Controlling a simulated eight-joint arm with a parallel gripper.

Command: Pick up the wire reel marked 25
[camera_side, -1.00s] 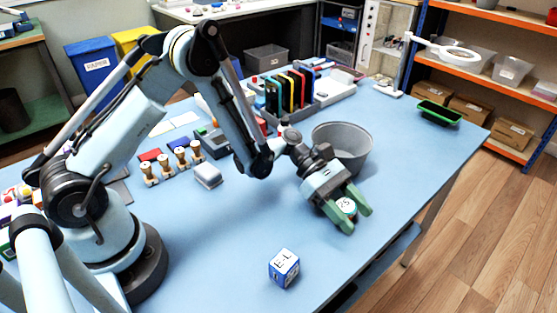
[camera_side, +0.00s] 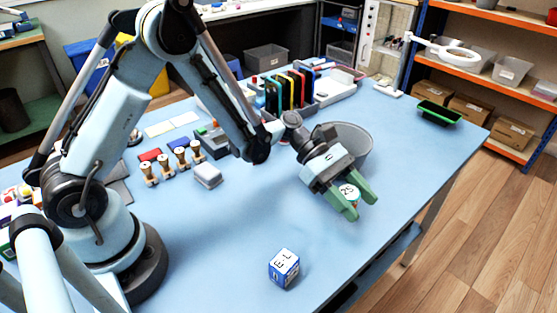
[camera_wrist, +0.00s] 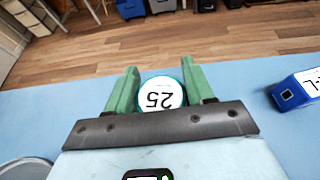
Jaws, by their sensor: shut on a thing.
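The wire reel marked 25 (camera_side: 349,190) has a round white label and a teal rim; its rim shows in the wrist view (camera_wrist: 160,95). My gripper (camera_side: 358,203) has green fingers and is shut on the reel. In the wrist view the reel sits between the two fingertips (camera_wrist: 160,86), with the 25 upside down. The reel appears to be held above the blue table (camera_side: 235,235), near its right edge. The underside of the reel is hidden.
A grey bucket (camera_side: 355,135) stands just behind my gripper. A blue and white box (camera_side: 284,268) stands on the table in front and also shows in the wrist view (camera_wrist: 298,92). Wooden-handled stamps (camera_side: 165,165) stand at the left.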

